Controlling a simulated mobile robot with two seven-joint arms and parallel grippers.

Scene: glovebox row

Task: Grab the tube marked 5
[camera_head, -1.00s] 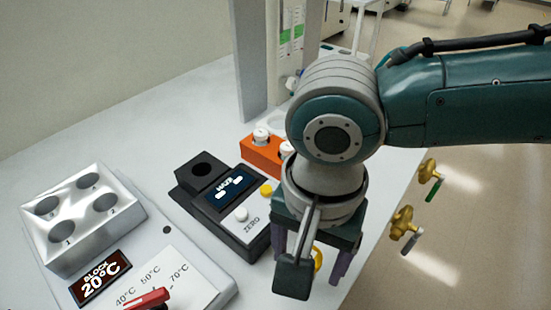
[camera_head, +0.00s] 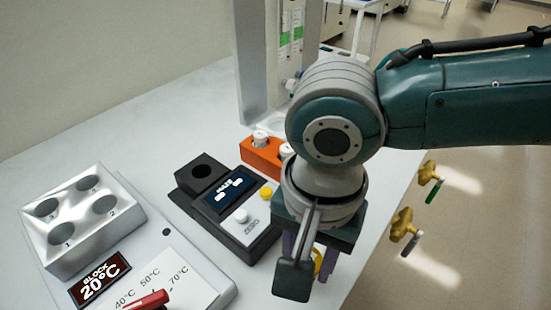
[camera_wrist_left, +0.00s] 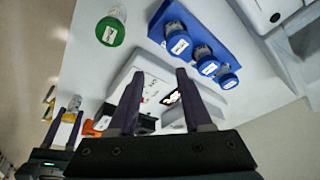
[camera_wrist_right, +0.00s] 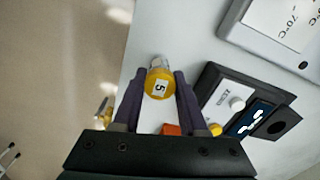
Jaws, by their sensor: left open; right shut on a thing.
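The tube marked 5 (camera_wrist_right: 160,84) has a yellow cap with a white label and stands between the fingers of my right gripper (camera_wrist_right: 164,80) in the right wrist view. Those fingers are shut on it. In the head view my right gripper (camera_head: 309,256) points down at the table's right edge, and only a sliver of the yellow cap (camera_head: 318,262) shows behind it. My left gripper (camera_wrist_left: 158,75) is open and empty in its own wrist view. It is out of the head view.
A dark haze meter (camera_head: 225,205) and an orange rack (camera_head: 262,155) with white-capped tubes stand left of my right gripper. A heating block (camera_head: 80,215) is at far left. Yellow valves (camera_head: 403,222) stick out at right. The left wrist view shows a green-capped tube (camera_wrist_left: 110,31) and a blue rack (camera_wrist_left: 190,22).

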